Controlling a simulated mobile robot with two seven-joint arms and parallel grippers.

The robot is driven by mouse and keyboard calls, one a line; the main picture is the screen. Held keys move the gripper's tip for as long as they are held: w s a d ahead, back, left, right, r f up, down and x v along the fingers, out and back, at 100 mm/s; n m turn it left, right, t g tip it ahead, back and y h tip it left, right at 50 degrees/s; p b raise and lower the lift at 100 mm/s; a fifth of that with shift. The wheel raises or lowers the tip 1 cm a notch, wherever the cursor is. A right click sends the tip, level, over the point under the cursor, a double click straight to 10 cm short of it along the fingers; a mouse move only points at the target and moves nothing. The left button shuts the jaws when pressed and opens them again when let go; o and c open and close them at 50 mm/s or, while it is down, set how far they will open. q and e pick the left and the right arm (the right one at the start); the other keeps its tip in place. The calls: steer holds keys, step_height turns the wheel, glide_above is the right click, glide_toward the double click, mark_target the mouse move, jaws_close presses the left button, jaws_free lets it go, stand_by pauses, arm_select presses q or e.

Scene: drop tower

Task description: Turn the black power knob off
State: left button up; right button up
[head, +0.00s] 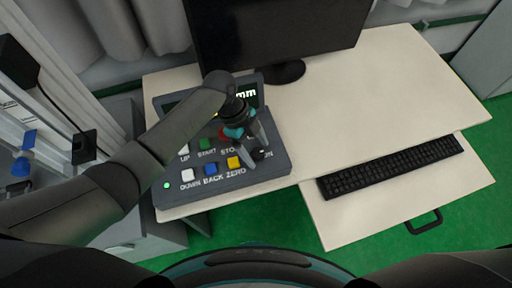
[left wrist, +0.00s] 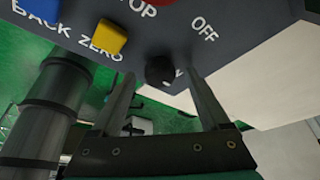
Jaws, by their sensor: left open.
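The black power knob (head: 258,155) is on the lower right corner of the grey control box (head: 225,178), by the ON label. In the left wrist view the round black knob (left wrist: 159,70) sits below the OFF label, with the ON label partly hidden beside it. My left gripper (head: 252,143) is over this corner, pointing down at the box. In the left wrist view its two fingers (left wrist: 160,77) are apart, one on each side of the knob, with gaps visible. Whether the fingertips reach down beside the knob is unclear. My right gripper is not in view.
White, blue and yellow (head: 234,162) buttons lie left of the knob; green (head: 207,144) and red ones are above. A lit display (head: 247,93) is partly hidden by my arm. A monitor (head: 280,30) stands behind; a keyboard (head: 390,166) lies right. The desk (head: 350,100) between is clear.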

arm_select(q)
jaws_close()
stand_by(0.7)
